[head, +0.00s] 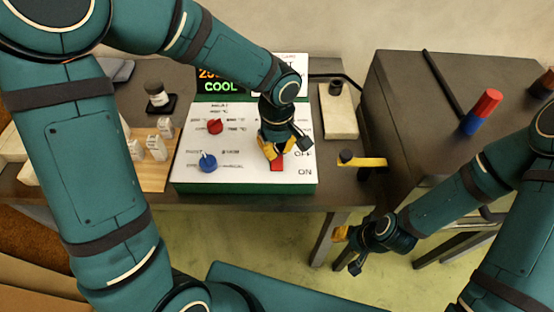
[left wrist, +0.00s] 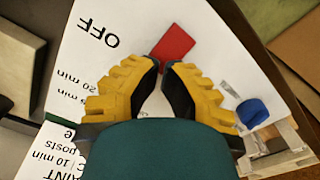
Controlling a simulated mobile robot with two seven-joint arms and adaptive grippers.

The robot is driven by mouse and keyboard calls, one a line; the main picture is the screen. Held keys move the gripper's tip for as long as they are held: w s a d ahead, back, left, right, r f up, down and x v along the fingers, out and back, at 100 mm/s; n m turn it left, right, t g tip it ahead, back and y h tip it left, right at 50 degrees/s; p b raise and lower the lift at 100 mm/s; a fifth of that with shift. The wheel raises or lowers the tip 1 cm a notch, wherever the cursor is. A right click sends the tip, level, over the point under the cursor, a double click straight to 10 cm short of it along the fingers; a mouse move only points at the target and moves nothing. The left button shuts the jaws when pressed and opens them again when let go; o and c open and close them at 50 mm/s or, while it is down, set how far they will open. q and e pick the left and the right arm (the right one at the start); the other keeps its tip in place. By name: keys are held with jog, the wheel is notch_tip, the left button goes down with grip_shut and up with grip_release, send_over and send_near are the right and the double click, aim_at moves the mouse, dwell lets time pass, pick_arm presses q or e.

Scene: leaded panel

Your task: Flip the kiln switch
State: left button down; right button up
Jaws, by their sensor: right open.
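The white kiln control panel (head: 236,175) has a green front edge and lies on the dark table. Its red switch (head: 277,166) sits between the OFF and ON labels, nearer ON at its lower end. The switch also shows as a red block in the left wrist view (left wrist: 172,46). My left gripper (head: 274,153) points down just above the switch. Its yellow fingertips (left wrist: 162,67) are almost together beside the red block, with nothing seen between them; contact is unclear. My right gripper (head: 352,250) is open and empty, low in front of the table.
A red knob (head: 214,126) and a blue knob (head: 208,163) stand on the panel's left. A display (head: 220,86) reads COOL. A yellow-handled lever (head: 364,161) sits right of the panel. A red-and-blue cylinder (head: 481,112) stands on the dark box (head: 410,110).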

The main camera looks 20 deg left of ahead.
pick_arm(q)
jog(key=shift+f+b, duration=0.95)
jog(key=shift+f, duration=0.05)
dwell(0.4)
jog(key=shift+r, duration=0.15)
jog(key=shift+r+p, duration=2.35)
jog(key=shift+r, duration=1.1)
